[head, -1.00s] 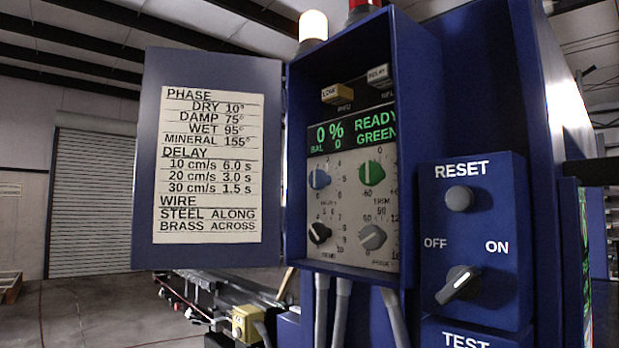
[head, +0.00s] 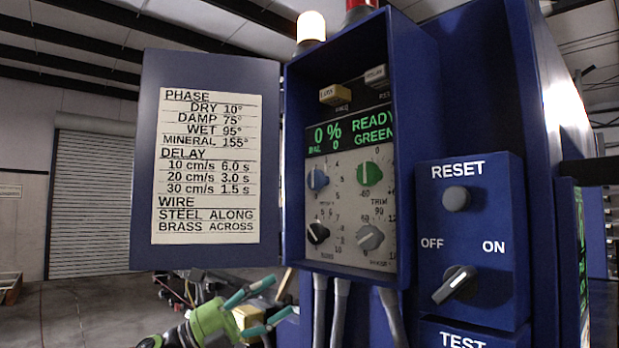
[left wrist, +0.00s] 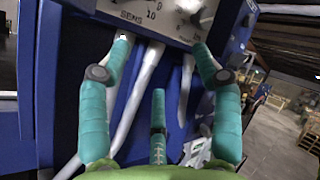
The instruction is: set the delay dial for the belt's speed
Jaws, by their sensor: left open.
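The blue dial's label is too blurred to read. The card (head: 206,165) on the open door lists delays: 10 cm/s 6.0 s, 20 cm/s 3.0 s, 30 cm/s 1.5 s. My left gripper (head: 282,298) is open and empty, below and left of the panel. In the left wrist view, its fingers (left wrist: 161,43) spread below the panel's lower edge. My right gripper is not in view.
Grey conduits (head: 340,310) hang below the box. The panel's display (head: 350,131) reads 0 %, READY, GREEN. At right, a blue switch box (head: 500,240) carries a RESET button (head: 457,198) and an OFF/ON switch (head: 456,284). The door stands open to the left.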

